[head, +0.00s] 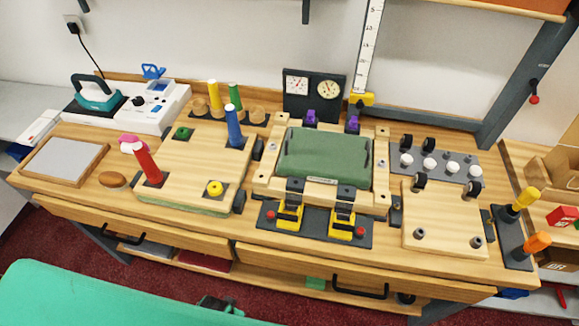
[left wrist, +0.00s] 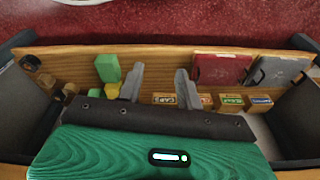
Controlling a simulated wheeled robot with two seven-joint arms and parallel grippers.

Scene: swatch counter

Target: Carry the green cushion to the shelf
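The green cushion (head: 325,157) lies in a pale wooden frame (head: 262,180) at the middle of the counter. Black-and-yellow clamps (head: 290,210) stand at its front edge and purple clamps (head: 311,118) at its back. A low wooden shelf (head: 245,285) runs beneath the counter drawers. My left gripper (left wrist: 161,80) is open, with nothing between its fingers, low down over the shelf items in the left wrist view. In the head view only a dark part of it shows at the bottom, far from the cushion. My right gripper is not in view.
The shelf holds a red book (left wrist: 218,69), a grey book (left wrist: 275,72), a green block (left wrist: 107,67) and several small labelled boxes (left wrist: 190,101). A board with a red peg (head: 145,160) stands left of the cushion.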

